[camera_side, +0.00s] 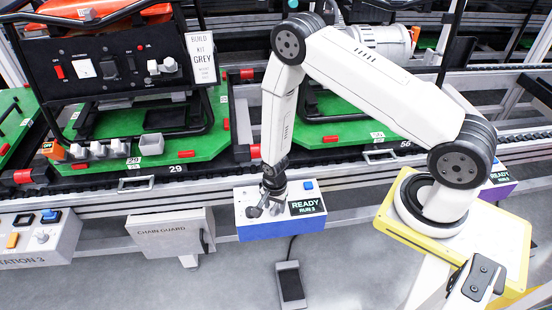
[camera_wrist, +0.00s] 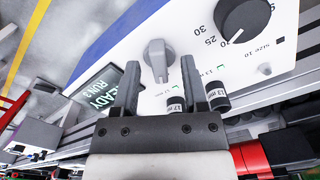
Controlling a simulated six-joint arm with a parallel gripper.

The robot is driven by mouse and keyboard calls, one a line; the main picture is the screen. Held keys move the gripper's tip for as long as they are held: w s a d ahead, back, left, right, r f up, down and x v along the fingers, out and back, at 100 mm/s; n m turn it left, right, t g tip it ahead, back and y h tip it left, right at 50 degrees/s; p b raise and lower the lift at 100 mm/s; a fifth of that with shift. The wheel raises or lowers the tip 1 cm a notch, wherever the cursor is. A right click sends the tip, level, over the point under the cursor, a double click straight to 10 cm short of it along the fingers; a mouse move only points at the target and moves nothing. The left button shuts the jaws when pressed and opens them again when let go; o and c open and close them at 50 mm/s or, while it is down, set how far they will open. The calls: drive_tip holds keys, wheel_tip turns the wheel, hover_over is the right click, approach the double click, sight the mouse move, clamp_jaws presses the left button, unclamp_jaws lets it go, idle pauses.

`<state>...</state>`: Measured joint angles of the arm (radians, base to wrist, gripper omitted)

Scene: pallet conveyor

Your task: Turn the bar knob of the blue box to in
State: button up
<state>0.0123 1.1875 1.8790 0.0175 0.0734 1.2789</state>
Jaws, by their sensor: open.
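The blue box (camera_side: 285,231) stands in front of the conveyor in the side view, with a white top panel and a blue front. Its grey bar knob (camera_wrist: 157,58) shows in the wrist view, its bar running nearly up and down the picture. My gripper (camera_wrist: 159,66) is open, with one dark finger on each side of the knob and gaps to both. In the side view my gripper (camera_side: 268,202) is low over the left part of the panel and partly hides the knob there. I cannot read an "in" mark beside the knob.
A black numbered dial (camera_wrist: 243,20) and two small grey cylinders are near the knob. The box also has a READY RUN 3 display (camera_side: 307,206) and a blue button (camera_side: 308,185). A chain guard (camera_side: 170,232) stands left; a grey pedal (camera_side: 290,284) is on the floor.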

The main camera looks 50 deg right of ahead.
drive_tip(key=shift+f, duration=0.25)
clamp_jaws()
drive_tip(key=shift+n, duration=0.4)
drive_tip(key=n, duration=1.1)
idle(0.8)
